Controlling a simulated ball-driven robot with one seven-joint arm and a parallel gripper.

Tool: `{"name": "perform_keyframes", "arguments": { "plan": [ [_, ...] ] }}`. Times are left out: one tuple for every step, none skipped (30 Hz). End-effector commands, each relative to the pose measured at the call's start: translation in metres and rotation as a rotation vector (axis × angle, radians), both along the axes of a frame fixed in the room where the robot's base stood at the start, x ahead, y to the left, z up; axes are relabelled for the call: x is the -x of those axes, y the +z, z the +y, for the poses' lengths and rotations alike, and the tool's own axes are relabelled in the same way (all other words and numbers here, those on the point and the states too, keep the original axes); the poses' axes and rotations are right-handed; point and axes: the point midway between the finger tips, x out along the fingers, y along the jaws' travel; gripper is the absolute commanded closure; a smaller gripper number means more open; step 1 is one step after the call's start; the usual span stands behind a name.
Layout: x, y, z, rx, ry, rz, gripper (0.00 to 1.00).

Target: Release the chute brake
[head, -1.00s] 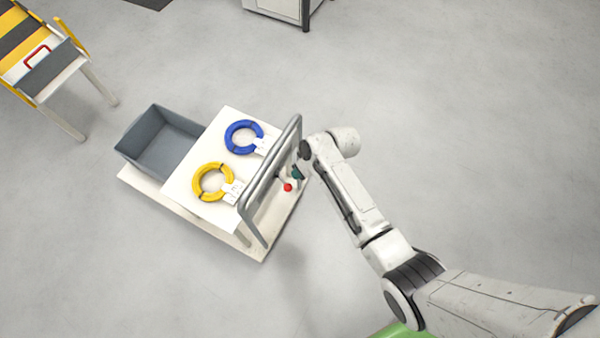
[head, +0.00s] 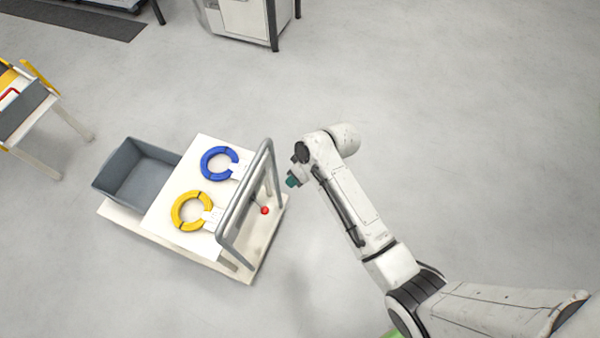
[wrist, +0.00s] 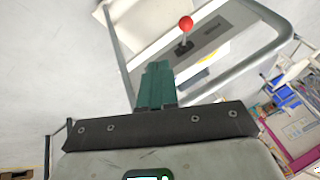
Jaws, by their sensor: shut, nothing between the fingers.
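A lever with a red ball knob (head: 264,210) stands low on the cart, behind its grey push handle (head: 240,205). The wrist view shows the red knob (wrist: 186,23) on a dark stem rising from a grey plate, framed by the tubular handle (wrist: 275,55). My gripper (head: 292,181) is to the right of the cart, apart from the knob and handle. Its teal fingers (wrist: 155,88) are together and empty, below the knob in the wrist view.
A grey bin (head: 135,175) sits at the cart's left end. A white cabinet (head: 240,20) is at the top. Open floor lies around the cart and right of it.

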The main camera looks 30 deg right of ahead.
Motion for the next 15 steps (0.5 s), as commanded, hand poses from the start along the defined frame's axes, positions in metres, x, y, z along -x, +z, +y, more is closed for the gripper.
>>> {"name": "perform_keyframes", "arguments": {
  "plan": [
    [0.002,0.007,-0.003,0.0,-0.001,-0.002,1.0],
    [0.003,0.011,-0.004,0.0,-0.002,-0.003,1.0],
    [0.005,0.014,-0.006,-0.001,-0.001,-0.001,1.0],
    [0.006,0.017,-0.006,-0.001,-0.002,-0.001,1.0],
    [0.007,0.019,-0.007,-0.001,-0.001,-0.001,1.0],
    [0.008,0.021,-0.008,0.0,-0.001,0.0,1.0],
    [0.009,0.023,-0.009,0.0,-0.001,0.0,1.0],
    [0.009,0.024,-0.009,0.0,-0.001,0.0,1.0],
    [0.009,0.025,-0.009,0.0,-0.001,0.0,1.0],
    [0.01,0.025,-0.009,0.0,-0.001,0.0,1.0],
    [0.01,0.026,-0.009,0.0,-0.001,0.0,1.0],
    [0.01,0.026,-0.009,0.0,-0.001,0.0,1.0],
    [0.01,0.026,-0.009,0.0,-0.001,0.0,1.0],
    [0.01,0.026,-0.009,0.0,0.0,0.0,1.0],
    [0.01,0.026,-0.009,0.0,0.0,0.0,1.0]
  ]
}}
